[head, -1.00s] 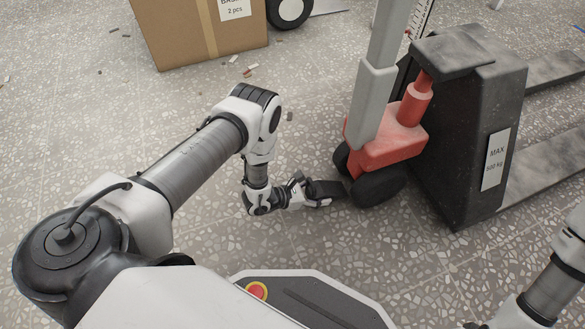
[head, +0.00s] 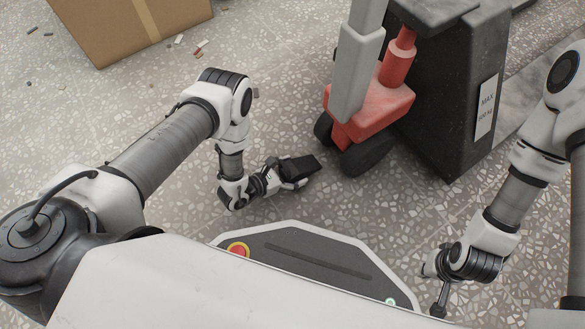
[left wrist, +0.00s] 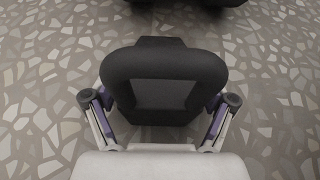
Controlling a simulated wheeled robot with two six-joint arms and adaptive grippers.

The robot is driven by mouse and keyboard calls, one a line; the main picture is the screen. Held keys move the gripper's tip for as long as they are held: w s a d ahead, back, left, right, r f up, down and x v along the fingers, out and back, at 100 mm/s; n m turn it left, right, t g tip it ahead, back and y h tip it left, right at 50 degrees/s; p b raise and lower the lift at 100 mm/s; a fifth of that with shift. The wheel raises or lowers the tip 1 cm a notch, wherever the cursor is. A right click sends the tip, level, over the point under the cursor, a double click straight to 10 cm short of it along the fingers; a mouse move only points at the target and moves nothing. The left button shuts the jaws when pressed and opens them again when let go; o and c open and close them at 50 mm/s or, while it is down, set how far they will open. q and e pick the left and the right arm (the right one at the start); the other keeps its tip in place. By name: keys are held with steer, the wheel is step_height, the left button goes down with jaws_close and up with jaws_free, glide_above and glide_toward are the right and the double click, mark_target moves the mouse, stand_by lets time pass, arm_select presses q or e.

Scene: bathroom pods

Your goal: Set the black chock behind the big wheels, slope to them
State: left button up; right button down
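The black chock (head: 303,167) is held by my left gripper (head: 288,178), just above or at the floor; I cannot tell which. In the left wrist view the chock (left wrist: 165,72) sits between the two fingers (left wrist: 165,105), its rounded back frame facing the camera and its narrower end pointing away. The pallet jack's big dark wheels, the near one (head: 366,157) and the far one (head: 323,128), stand to the right of the chock, with a small gap of floor between. Dark wheel shapes show at the top of the wrist view. My right gripper (head: 438,292) is low at the right, its fingers unclear.
The red pump base (head: 372,112) and dark jack body (head: 450,115), labelled MAX, rise above and beside the wheels. A cardboard box (head: 130,25) stands at the back left, with small debris (head: 200,46) near it.

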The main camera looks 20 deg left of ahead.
arm_select(q)
steer(key=shift+a+r, duration=0.1)
steer(key=shift+r, duration=0.1)
steer(key=p+v, duration=0.6)
steer(key=v, duration=0.4)
steer(key=shift+s+a+r, duration=0.2)
steer(key=shift+s, duration=0.1)
steer(key=shift+s+a, duration=0.3)
steer(key=shift+s, duration=0.1)
